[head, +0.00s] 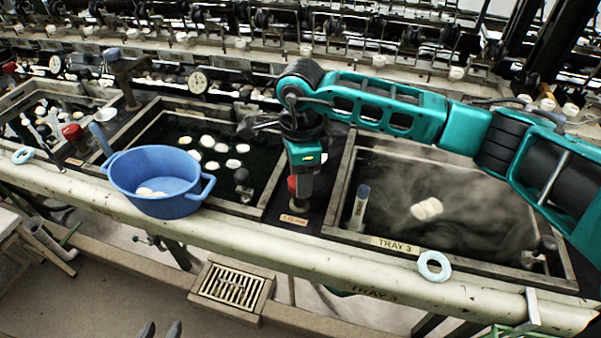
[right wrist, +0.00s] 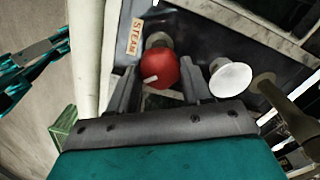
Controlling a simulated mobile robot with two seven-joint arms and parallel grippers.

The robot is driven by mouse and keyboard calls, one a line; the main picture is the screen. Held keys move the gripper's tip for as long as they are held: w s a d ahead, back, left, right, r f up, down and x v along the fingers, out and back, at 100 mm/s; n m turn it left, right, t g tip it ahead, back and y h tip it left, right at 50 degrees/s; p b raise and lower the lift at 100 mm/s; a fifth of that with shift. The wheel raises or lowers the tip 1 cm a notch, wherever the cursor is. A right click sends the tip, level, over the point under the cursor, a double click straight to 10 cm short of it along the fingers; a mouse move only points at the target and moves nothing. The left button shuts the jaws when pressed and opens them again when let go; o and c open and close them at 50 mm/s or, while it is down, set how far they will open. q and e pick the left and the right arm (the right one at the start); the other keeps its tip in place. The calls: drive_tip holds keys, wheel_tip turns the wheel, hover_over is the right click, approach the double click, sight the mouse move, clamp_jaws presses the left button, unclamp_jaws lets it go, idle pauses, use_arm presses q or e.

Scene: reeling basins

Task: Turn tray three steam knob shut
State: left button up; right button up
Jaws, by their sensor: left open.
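The red steam knob (head: 292,184) sits on the dark panel left of the tray 3 basin, behind the STEAM label (head: 294,220). It is mostly hidden by my right gripper in the head view. In the right wrist view the red knob (right wrist: 162,70) shows a white mark on its face. My right gripper (right wrist: 158,62) points at it, with one finger on each side and small gaps visible, so it looks open around or just short of the knob. My left gripper (head: 160,329) is open and empty at the bottom edge of the head view, far from the knob.
Tray 3 (head: 397,245) holds dark steaming water with pale cocoons. A blue basin (head: 160,178) stands on the front ledge to the left. A white round knob (right wrist: 230,78) is close right of the red one.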

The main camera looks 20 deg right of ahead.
drive_tip(key=c, duration=0.6)
drive_tip(key=shift+o, duration=0.2)
drive_tip(key=shift+m, duration=0.3)
drive_tip(key=m+b, duration=0.1)
drive_tip(key=m, duration=0.1)
drive_tip(key=shift+m, duration=0.4)
drive_tip(key=m+b, duration=0.1)
drive_tip(key=m, duration=0.4)
drive_tip(key=shift+m, duration=0.3)
drive_tip(key=o, duration=1.1)
drive_tip(key=shift+c, duration=0.2)
